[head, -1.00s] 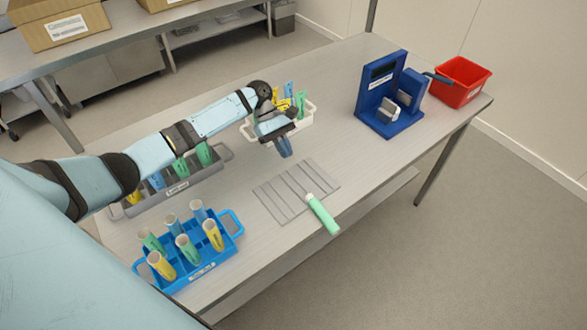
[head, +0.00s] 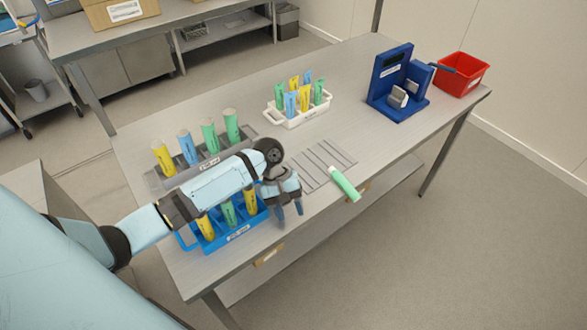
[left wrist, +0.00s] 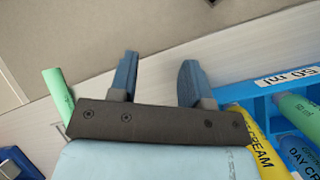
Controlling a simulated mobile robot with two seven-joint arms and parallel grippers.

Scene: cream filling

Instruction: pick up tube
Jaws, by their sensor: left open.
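My left gripper (head: 290,216) is open and empty, its fingers pointing down near the table's front edge, just right of the blue rack (head: 238,236). Both fingers show apart in the left wrist view (left wrist: 157,78). The blue rack holds several upright yellow and green tubes, such as a yellow tube (head: 205,228); my arm hides part of it. In the left wrist view, a yellow tube (left wrist: 256,138) stands right of the fingers. A green tube (head: 345,185) lies at the grey slotted mat's (head: 306,177) right front edge; it also shows left of the fingers (left wrist: 58,95).
Behind my arm, a grey rack (head: 152,180) holds several upright tubes. A white rack (head: 296,119) with several tubes stands farther back. A blue device (head: 390,85) and a red bin (head: 462,75) are at the far right. Bare table lies between mat and device.

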